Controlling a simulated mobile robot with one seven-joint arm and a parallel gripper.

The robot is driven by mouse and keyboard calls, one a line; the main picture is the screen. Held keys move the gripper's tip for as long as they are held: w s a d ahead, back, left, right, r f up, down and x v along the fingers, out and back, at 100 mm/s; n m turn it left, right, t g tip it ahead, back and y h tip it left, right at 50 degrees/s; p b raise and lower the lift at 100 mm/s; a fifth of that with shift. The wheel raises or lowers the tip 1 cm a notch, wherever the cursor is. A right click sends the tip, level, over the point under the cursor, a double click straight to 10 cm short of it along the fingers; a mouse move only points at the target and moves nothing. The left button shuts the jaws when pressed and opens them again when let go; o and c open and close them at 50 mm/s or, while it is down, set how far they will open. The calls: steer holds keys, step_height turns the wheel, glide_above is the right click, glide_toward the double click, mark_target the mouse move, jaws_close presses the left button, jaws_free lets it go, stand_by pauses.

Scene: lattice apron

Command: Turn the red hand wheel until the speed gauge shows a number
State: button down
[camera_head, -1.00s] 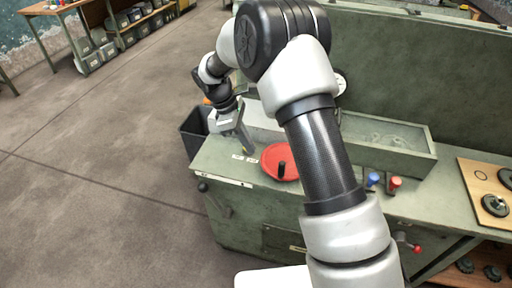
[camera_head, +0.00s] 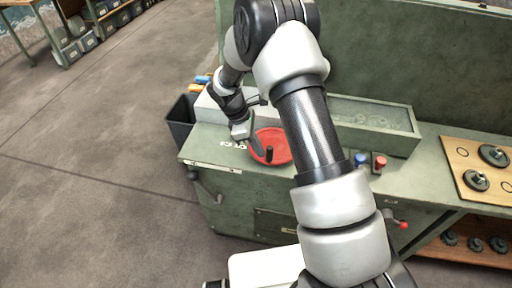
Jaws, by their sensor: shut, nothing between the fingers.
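The red hand wheel (camera_head: 277,151) lies flat on top of the green machine, with a dark upright handle knob (camera_head: 269,153) near its front edge. My arm hides part of the wheel's right side. My gripper (camera_head: 256,150) points down at the wheel's left edge, close to the knob. Its fingers are together with nothing between them. I cannot tell whether they touch the wheel. No speed gauge face is clear in this view.
Blue (camera_head: 361,160) and red (camera_head: 379,164) knobs stand right of my arm. A wooden board (camera_head: 470,170) with dark wheels lies at the right. A black bin (camera_head: 181,122) stands left of the machine. A lever (camera_head: 205,188) juts from the front left. The floor at left is clear.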

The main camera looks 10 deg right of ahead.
steer(key=shift+s+d+n+t, duration=0.5)
steer(key=shift+s+d+n, duration=0.4)
steer(key=shift+n, duration=0.5)
steer(key=d+n+t, duration=0.2)
steer(key=d+n, duration=0.5)
steer(key=shift+s+d+n+t+y+b, duration=0.25)
steer(key=shift+s+n+t+y+b, duration=0.05)
steer(key=shift+n+t+y+b, duration=0.1)
steer(key=shift+d, duration=0.1)
